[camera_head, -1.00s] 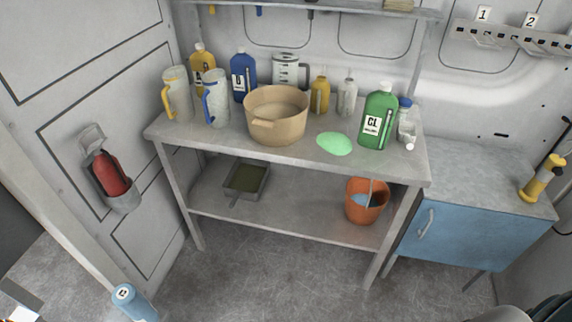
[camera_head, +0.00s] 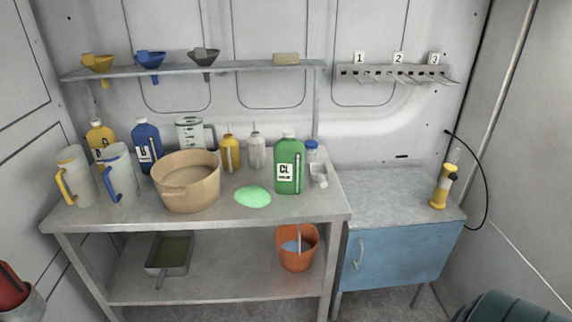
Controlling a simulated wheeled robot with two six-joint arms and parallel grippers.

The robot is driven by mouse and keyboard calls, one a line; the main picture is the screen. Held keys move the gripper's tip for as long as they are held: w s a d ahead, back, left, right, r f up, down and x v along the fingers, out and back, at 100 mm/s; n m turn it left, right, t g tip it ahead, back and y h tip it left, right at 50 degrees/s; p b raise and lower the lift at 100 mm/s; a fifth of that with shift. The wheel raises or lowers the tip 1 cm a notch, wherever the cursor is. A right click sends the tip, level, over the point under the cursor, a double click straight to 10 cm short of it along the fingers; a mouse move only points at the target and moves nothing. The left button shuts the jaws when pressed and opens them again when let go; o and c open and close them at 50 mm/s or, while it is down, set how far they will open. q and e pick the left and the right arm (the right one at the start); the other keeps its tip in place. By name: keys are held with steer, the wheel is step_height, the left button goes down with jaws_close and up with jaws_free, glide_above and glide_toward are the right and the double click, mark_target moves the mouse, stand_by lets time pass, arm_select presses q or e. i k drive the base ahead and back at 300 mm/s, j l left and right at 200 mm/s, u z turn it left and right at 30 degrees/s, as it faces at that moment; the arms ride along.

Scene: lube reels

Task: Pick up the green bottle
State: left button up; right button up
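The green bottle (camera_head: 289,165) stands upright on the grey workbench (camera_head: 230,215), toward its right end. It has a white cap and a white label reading "CL". Its front faces me and nothing covers it. Neither of my grippers shows in the head view.
A green puddle or cloth (camera_head: 253,197) lies left of the bottle, beside a tan basin (camera_head: 187,182). A clear scoop (camera_head: 319,176) and blue-capped container (camera_head: 312,151) sit close on its right. A shelf (camera_head: 200,70) with funnels hangs above. A blue cabinet (camera_head: 400,258) stands right.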

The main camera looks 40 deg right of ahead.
mark_target(288, 153)
steer(key=i+l+z, duration=0.1)
steer(key=l+z, duration=0.15)
steer(key=l, duration=0.2)
steer(key=i+l+z, duration=0.25)
steer(key=l, duration=0.2)
steer(key=i+l+z, duration=0.2)
steer(key=l, duration=0.25)
steer(key=i+l+z, duration=0.25)
steer(key=k+l, duration=0.1)
steer(key=l, duration=0.05)
